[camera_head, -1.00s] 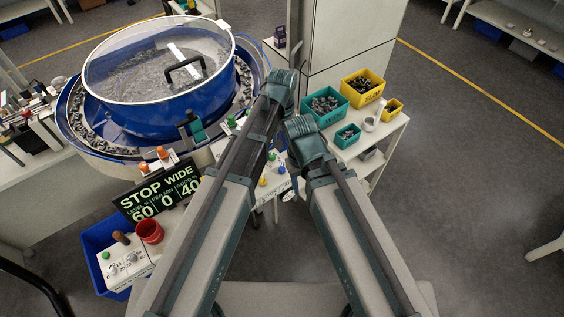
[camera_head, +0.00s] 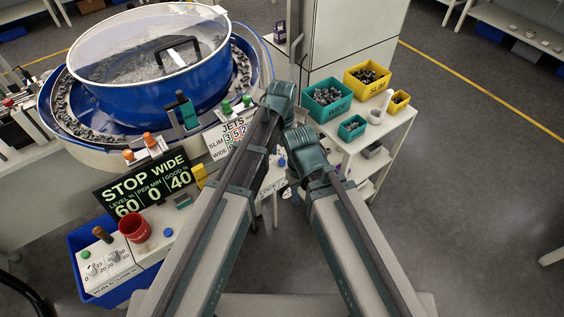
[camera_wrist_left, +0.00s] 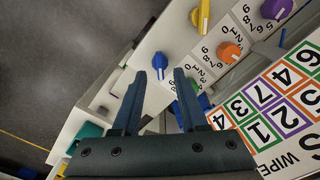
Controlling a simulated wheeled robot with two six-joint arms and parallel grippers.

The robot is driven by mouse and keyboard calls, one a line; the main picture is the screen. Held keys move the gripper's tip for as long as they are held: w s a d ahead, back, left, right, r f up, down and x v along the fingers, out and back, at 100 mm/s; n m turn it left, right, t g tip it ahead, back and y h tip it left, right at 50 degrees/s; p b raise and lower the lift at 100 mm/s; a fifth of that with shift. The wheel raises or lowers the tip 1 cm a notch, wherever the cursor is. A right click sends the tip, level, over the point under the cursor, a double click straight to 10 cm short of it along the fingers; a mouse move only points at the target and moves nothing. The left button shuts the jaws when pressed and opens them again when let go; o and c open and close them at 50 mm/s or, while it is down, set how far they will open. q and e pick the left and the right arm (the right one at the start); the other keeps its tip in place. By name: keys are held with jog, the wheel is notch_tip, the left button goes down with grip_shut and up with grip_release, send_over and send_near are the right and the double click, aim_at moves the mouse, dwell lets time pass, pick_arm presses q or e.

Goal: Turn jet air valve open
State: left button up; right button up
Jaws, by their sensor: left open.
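In the left wrist view a blue knob (camera_wrist_left: 160,62) stands on a white panel, just beyond the fingertips of my left gripper (camera_wrist_left: 170,72). The gripper is open, its two dark fingers apart and nothing seen held between them. Several other coloured knobs sit beside number scales, including a yellow knob (camera_wrist_left: 203,16) and an orange knob (camera_wrist_left: 229,50). I cannot tell from a label which knob is the jet air valve. In the head view a JETS card (camera_head: 229,137) stands at the bowl's edge. My arms hide much of the knob panel; my right gripper does not show.
A blue feeder bowl (camera_head: 150,85) with a clear lid fills the upper left. A STOP WIDE display (camera_head: 146,184) and a red cup (camera_head: 134,228) are below it. Teal bins (camera_head: 328,98) and yellow bins (camera_head: 367,80) stand on a shelf at right. Open floor lies farther right.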

aim_at(282, 158)
pick_arm(q)
jog(key=shift+f+b, duration=1.05)
jog(key=shift+f, duration=0.5)
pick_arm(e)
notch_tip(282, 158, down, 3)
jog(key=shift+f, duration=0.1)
pick_arm(q)
grip_shut()
